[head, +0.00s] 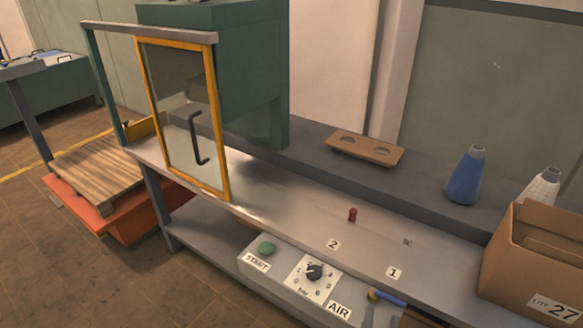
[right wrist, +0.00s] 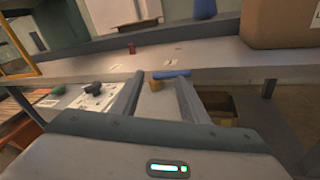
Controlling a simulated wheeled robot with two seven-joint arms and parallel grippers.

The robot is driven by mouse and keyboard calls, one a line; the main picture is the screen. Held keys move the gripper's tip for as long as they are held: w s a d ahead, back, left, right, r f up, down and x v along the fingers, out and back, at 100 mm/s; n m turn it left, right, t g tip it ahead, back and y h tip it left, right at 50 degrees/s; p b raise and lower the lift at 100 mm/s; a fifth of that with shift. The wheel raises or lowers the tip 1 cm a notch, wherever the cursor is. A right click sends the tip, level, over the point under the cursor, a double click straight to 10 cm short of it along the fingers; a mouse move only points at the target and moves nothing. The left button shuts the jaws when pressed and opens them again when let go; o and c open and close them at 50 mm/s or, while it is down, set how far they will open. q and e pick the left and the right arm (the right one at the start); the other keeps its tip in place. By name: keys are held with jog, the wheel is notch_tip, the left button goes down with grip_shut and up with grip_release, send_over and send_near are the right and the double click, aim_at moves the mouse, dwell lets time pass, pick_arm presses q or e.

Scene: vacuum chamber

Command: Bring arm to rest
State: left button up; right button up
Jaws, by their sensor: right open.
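My right gripper (right wrist: 159,76) shows in the right wrist view, its two grey fingers spread apart with nothing held between them. The blue valve lever (right wrist: 172,74) and its brass body (right wrist: 156,85) appear beyond and between the fingers. In the head view the blue lever (head: 388,298) sits at the right end of the AIR control panel (head: 328,292), with no gripper on it. My left gripper is in neither view.
The bench (head: 300,212) carries a red peg (head: 352,215) near labels 1 and 2. A yellow-framed glass door (head: 188,115) stands at left. A two-hole wooden block (head: 365,149), a blue cone (head: 466,177) and a cardboard box (head: 535,262) stand farther right. The floor at lower left is clear.

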jog(key=s+d+f+m+g, duration=0.7)
jog(key=s+d+f+m, duration=0.1)
jog(key=m, duration=0.9)
jog(key=s+a+f+m+g+y, duration=0.2)
jog(key=s+a+m+g, duration=0.1)
jog(key=s+m, duration=0.25)
jog(key=s+a+f+m+g+y, duration=0.2)
jog(key=s+m+g+y, duration=0.1)
jog(key=s+m, duration=0.25)
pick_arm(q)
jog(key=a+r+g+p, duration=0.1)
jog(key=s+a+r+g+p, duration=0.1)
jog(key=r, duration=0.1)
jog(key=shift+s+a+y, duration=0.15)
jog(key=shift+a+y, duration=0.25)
pick_arm(e)
jog(key=a+f+t, duration=0.1)
jog(key=f, duration=1.4)
jog(key=w+a+f+n+t, duration=0.1)
jog(key=a+f, duration=0.1)
jog(key=f, duration=1.4)
jog(key=shift+w+a+f+y, duration=0.2)
jog(key=shift+a+y, duration=0.1)
jog(key=shift+y, duration=0.1)
jog(key=shift+r, duration=0.1)
